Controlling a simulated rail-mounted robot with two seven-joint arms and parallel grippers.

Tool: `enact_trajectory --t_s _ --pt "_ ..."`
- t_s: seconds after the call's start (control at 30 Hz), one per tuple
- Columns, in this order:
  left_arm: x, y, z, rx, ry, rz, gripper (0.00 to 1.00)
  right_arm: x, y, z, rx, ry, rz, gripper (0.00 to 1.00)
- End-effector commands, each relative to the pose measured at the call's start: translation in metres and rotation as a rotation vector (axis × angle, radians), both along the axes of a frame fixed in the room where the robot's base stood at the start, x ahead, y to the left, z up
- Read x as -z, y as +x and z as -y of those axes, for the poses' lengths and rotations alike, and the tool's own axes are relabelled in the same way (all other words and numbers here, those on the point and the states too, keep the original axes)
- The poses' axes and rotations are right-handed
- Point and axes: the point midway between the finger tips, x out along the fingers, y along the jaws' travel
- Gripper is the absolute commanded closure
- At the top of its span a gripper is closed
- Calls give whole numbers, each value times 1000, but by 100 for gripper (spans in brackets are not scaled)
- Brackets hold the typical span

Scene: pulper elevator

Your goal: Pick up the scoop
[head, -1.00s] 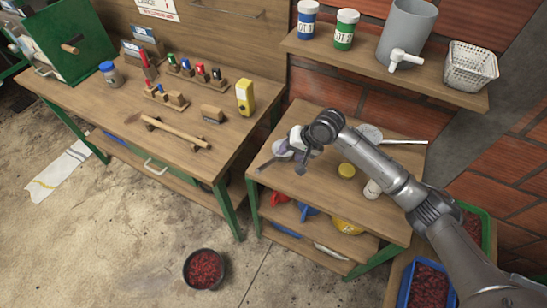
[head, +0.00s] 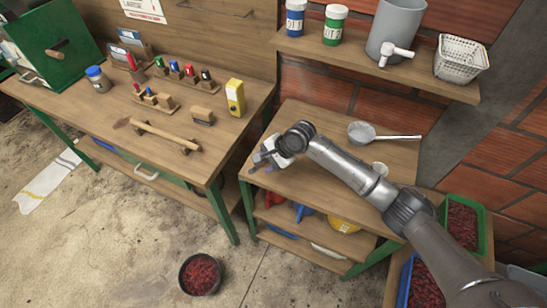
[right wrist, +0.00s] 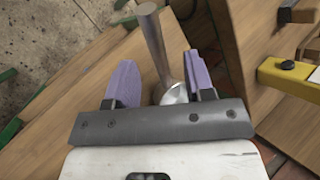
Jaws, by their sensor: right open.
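A metal scoop (right wrist: 172,95) with a shiny bowl and a grey-brown rod handle shows in the right wrist view. It lies between the two purple fingers of my right gripper (right wrist: 160,85), with its handle pointing away past the fingertips. My right gripper is open, one finger on each side of the scoop. Part of the bowl is hidden behind the gripper's dark plate. In the head view my right gripper (head: 264,157) is low over the near-left part of the small table (head: 308,195). The scoop is hard to make out there. My left gripper is not in view.
A round long-handled metal utensil (head: 362,132) lies at the back of the small table, and a white cup (head: 380,168) is beside my right arm. A wall shelf (head: 370,66) hangs above. A workbench (head: 95,118) with a yellow device (head: 235,97) stands left.

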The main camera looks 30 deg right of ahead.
Motion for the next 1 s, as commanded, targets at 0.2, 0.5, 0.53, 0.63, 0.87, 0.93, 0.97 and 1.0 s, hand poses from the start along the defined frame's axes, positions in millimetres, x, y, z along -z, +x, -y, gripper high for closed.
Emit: enact_trajectory --t_s 0.2,0.5,0.53,0.63,0.87,0.93,0.97,1.0 --pt "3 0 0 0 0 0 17 10 3 -5 -1 -2 -1 52" --pt "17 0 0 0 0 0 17 40 14 -21 -1 -2 0 52" --pt "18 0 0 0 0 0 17 42 15 -23 -1 -1 0 52" --pt "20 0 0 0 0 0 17 49 18 -27 -1 -1 -1 52" --pt "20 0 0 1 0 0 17 52 20 -30 -1 -2 1 52" --pt "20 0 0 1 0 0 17 52 20 -30 -1 -2 1 52" --pt "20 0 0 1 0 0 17 52 20 -30 -1 -2 1 52" --pt "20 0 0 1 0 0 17 52 20 -30 -1 -2 0 53"
